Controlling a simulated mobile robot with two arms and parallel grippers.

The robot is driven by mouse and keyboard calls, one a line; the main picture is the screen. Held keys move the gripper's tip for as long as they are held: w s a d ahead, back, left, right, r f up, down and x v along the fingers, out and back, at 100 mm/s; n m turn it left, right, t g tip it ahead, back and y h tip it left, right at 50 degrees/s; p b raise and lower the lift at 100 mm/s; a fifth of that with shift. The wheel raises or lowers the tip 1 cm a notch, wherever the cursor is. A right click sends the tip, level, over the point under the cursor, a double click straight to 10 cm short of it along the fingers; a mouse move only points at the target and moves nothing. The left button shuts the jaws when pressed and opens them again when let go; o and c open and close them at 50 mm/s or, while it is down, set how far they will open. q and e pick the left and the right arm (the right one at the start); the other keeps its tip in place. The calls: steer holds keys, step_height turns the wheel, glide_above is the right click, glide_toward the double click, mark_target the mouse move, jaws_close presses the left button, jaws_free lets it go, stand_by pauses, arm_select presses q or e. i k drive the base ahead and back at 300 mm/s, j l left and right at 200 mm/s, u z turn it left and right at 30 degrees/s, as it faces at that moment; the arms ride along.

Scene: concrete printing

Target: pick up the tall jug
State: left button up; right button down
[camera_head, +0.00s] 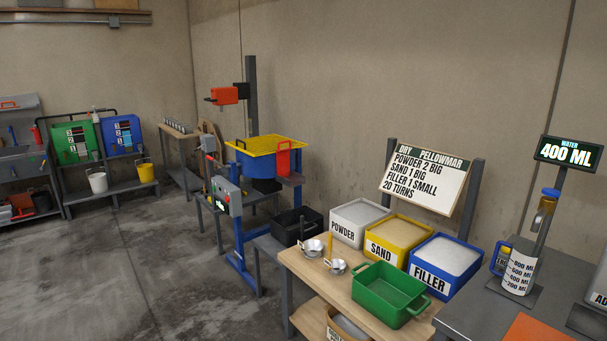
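The tall jug (517,272) stands upright at the right, on the dark grey bench. It is whitish, with black level marks that read 800, 600, 400 and 200 ML. It stands below a brass-coloured tap (544,217) with a blue top, beside a slanted grey post. I cannot tell how much is in it. Neither of my grippers shows in the head view.
A wooden table (304,268) holds POWDER (345,232), SAND (384,250) and FILLER (430,279) bins, metal scoops (311,247) and a green tub (388,296). A blue-framed mixer (236,195) stands behind. Concrete floor at left is clear.

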mark_target(525, 259)
steer(key=z, duration=1.3)
steer(key=u, duration=1.5)
steer(key=z, duration=1.5)
steer(key=i+j, duration=0.25)
steer(key=i+j+z, duration=0.1)
steer(key=j, duration=0.35)
steer(key=i+j+z, duration=0.1)
steer(key=i+j, duration=0.25)
